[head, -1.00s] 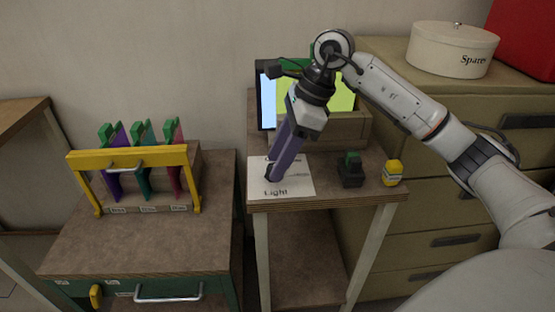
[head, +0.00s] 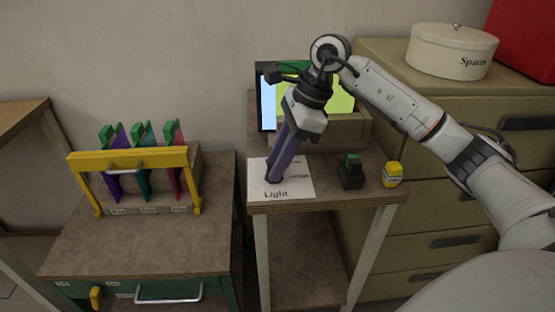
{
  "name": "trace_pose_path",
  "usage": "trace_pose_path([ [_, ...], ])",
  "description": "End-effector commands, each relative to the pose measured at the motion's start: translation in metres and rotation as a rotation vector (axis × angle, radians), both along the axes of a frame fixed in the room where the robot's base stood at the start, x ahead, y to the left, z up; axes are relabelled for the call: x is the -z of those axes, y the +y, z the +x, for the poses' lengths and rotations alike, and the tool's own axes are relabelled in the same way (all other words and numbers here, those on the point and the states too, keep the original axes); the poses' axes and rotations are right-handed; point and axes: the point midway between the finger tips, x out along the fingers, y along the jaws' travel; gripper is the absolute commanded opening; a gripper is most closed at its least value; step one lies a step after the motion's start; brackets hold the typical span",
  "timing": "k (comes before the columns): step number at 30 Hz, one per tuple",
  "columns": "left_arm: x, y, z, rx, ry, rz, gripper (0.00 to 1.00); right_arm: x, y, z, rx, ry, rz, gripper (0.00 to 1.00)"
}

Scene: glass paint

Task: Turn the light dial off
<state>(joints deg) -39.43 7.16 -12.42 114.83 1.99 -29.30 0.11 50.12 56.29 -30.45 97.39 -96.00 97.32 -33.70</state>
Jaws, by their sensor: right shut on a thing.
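A white sheet marked "Light" (head: 296,186) lies on the small wooden table. My right gripper (head: 274,178) reaches down onto the left part of this sheet, its purple fingers pointing down and tilted. It is shut on a small dark thing at the sheet, which fits the light dial, but the fingers hide most of it. I cannot read the dial's setting. My left gripper is not in view.
A dark block with a green top (head: 351,170) and a yellow bottle (head: 392,174) stand on the table's right. A screen (head: 268,100) stands behind my right arm. At the left, a yellow frame (head: 130,158) stands before several coloured panels on a cabinet.

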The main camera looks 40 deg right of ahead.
Motion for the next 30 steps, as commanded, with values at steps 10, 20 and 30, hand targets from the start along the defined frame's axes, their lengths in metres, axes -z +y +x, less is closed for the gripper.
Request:
trace_pose_path([
  [10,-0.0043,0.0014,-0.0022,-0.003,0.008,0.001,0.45,-0.0024,-0.0005,0.0026,-0.266,0.001,0.001,0.02],
  [20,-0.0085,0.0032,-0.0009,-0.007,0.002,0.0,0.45,-0.0014,-0.0008,0.0045,-0.529,0.001,0.0,0.02],
  [30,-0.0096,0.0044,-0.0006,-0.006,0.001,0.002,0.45,-0.0009,-0.0007,0.0055,-0.687,0.0,0.0,0.02],
])
